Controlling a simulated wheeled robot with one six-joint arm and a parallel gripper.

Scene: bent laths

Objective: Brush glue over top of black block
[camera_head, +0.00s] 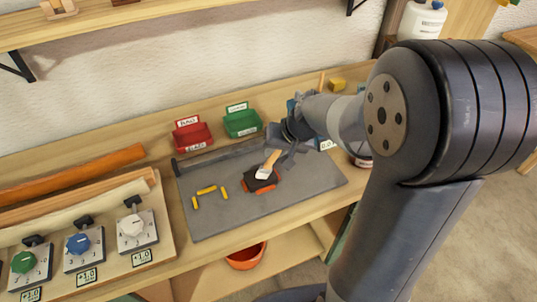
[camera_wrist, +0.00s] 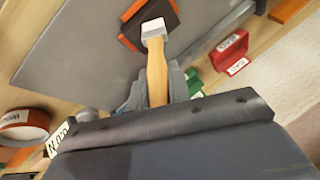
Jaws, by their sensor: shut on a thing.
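The black block (camera_head: 258,181) lies on the grey mat (camera_head: 215,215), with orange pieces along its edges. It also shows in the wrist view (camera_wrist: 172,16), partly behind the brush. My gripper (camera_head: 281,151) is shut on the wooden handle of a brush (camera_head: 270,160), and in the wrist view the handle (camera_wrist: 157,75) runs out between the fingers. The brush's white end (camera_wrist: 153,28) overlaps the block in both views. I cannot tell whether it touches the top. No glue film can be made out on the block.
Yellow pegs (camera_head: 206,190) lie on the mat left of the block. Red (camera_head: 192,135) and green (camera_head: 241,122) bins stand behind it. A dark bar (camera_head: 220,157) lies along the mat's back edge. A round orange-rimmed pot (camera_wrist: 24,125) shows in the wrist view.

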